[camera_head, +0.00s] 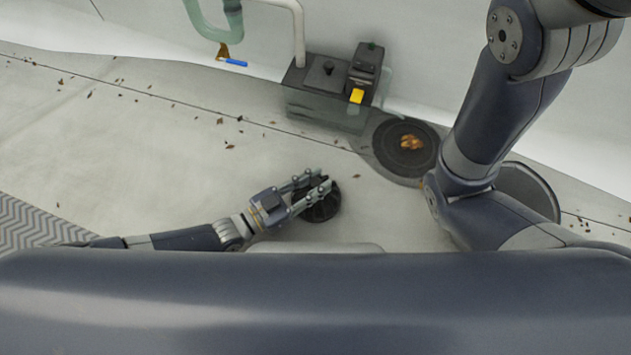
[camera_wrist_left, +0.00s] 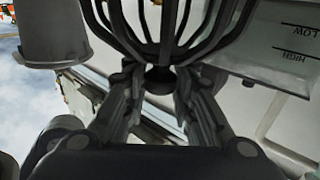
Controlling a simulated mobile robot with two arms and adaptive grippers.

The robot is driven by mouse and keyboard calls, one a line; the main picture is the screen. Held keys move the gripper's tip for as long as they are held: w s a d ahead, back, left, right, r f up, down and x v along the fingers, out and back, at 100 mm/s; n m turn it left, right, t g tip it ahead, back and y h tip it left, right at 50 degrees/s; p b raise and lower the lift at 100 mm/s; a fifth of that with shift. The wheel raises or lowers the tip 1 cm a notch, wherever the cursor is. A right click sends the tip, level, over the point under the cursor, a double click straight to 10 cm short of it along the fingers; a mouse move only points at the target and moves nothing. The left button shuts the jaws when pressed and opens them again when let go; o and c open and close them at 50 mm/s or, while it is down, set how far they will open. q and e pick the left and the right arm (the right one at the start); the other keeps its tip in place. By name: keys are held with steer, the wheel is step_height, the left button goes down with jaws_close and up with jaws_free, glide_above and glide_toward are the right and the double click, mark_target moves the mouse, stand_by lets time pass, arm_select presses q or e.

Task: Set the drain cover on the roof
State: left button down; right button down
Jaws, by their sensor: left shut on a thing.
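The dark, round, ribbed drain cover (camera_head: 318,205) is at the fingertips of my left gripper (camera_head: 318,184) in the head view. In the left wrist view, my left gripper (camera_wrist_left: 160,85) is shut on the knob of the cover, and the curved ribs of the cover (camera_wrist_left: 165,45) spread out beyond the fingers. I cannot tell how high the cover is above the roof. A dark round drain (camera_head: 388,150) with brown leaves (camera_head: 411,142) on it lies to the right of and beyond the cover. My right gripper is not in view.
A round container (camera_head: 530,188) is partly hidden by my right arm. Scattered leaves lie on the pale roof, which is otherwise open at left.

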arm_select(q)
steer(key=shift+f, duration=0.15)
steer(key=c, duration=1.3)
jaws_free()
